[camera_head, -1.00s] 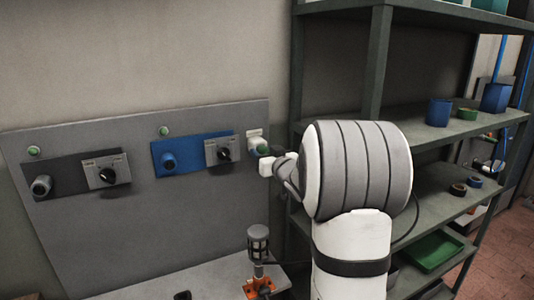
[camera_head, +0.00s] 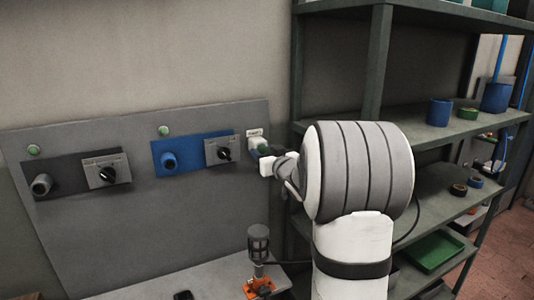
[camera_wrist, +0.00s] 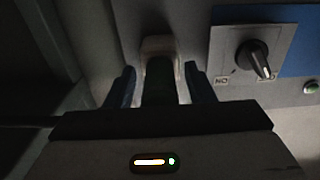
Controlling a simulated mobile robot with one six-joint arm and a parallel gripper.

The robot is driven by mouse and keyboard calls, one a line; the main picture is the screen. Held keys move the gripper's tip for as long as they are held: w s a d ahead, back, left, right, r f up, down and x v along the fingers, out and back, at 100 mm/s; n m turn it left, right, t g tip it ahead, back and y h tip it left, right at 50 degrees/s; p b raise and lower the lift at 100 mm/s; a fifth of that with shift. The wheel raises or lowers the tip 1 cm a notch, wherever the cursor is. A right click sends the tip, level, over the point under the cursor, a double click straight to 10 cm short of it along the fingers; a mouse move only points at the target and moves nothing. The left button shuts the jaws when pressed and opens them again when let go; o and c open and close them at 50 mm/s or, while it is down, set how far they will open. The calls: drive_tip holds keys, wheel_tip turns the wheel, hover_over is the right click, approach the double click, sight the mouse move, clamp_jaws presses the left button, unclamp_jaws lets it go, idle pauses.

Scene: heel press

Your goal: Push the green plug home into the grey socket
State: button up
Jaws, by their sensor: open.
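The dark green plug (camera_wrist: 158,85) stands at a pale holder (camera_wrist: 159,46) on the board, lying between my two blue fingers in the wrist view. My gripper (camera_wrist: 161,88) is open around it, with a dark gap on each side. In the head view the plug (camera_head: 265,149) is small and partly covered by my gripper (camera_head: 259,152), below a white label. The grey socket (camera_head: 41,185) sticks out of a dark plate at the board's far left, well away from my gripper. Its opening looks empty.
A blue socket (camera_head: 168,160) on a blue plate and two black rotary knobs (camera_head: 107,175) (camera_head: 223,151) sit on the grey board (camera_head: 150,240). A caged lamp (camera_head: 259,243) stands on the bench below. A shelf rack (camera_head: 380,60) is close on the right.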

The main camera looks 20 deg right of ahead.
drive_tip(key=shift+c, duration=0.3)
clamp_jaws()
idle(0.3)
drive_tip(key=s, duration=0.6)
drive_tip(key=shift+b, duration=0.35)
idle(0.7)
drive_tip(key=shift+d, duration=0.1)
